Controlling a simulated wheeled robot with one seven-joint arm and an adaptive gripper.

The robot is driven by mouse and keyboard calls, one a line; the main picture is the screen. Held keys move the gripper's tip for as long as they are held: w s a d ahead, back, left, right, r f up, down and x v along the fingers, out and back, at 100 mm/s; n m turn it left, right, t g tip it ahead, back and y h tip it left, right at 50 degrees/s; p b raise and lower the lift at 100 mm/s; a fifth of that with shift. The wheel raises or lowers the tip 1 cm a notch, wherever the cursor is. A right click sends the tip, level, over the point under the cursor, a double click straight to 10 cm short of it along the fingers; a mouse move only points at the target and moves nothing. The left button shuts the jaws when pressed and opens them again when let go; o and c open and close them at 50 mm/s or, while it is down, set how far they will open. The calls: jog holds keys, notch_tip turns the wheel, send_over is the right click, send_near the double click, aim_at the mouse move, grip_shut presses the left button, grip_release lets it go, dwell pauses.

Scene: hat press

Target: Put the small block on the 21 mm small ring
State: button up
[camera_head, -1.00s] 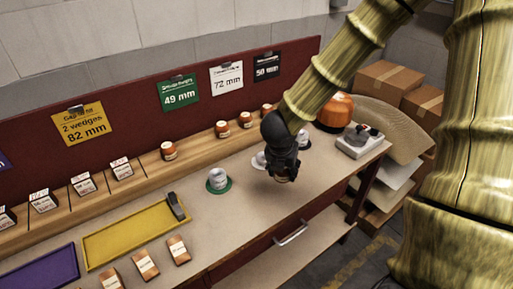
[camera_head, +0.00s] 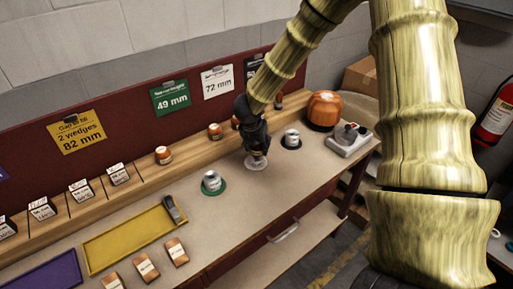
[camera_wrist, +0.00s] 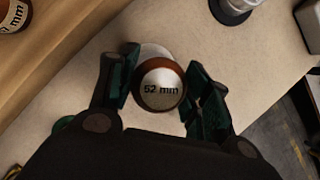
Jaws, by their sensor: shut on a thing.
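My gripper (camera_head: 257,152) is over the white disc (camera_head: 256,164) on the bench. In the wrist view it is shut on a round brown block (camera_wrist: 161,85) whose pale top reads "52 mm". The block is between the two green-padded fingers, with part of the white disc (camera_wrist: 154,50) showing behind it. Whether a ring is under the block, or the block touches anything below, I cannot tell. A grey-white ring-like piece (camera_head: 212,181) stands on the green disc, and another (camera_head: 292,138) on the black disc. I cannot read 21 mm on either.
Similar brown blocks (camera_head: 163,155) stand along the back shelf, below signs for 49, 72 and 50 mm. A yellow tray (camera_head: 130,242) and labelled wooden pieces (camera_head: 176,251) are at left. A large orange dome (camera_head: 323,110) and a joystick box (camera_head: 349,139) are at right.

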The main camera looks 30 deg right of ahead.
aim_at(256, 149)
jog(key=shift+w+d, duration=0.1)
jog(key=shift+w, duration=0.5)
jog(key=shift+f+p, duration=0.55)
jog(key=shift+f, duration=1.25)
jog(key=o, duration=1)
jog(key=shift+f, duration=0.1)
jog(key=shift+r, duration=0.2)
jog(key=b+v, duration=0.1)
jog(key=v, duration=1)
jog(key=shift+s+a+r, duration=0.15)
jog(key=shift+a+r, duration=0.05)
jog(key=shift+r, duration=0.15)
jog(key=shift+r, duration=0.1)
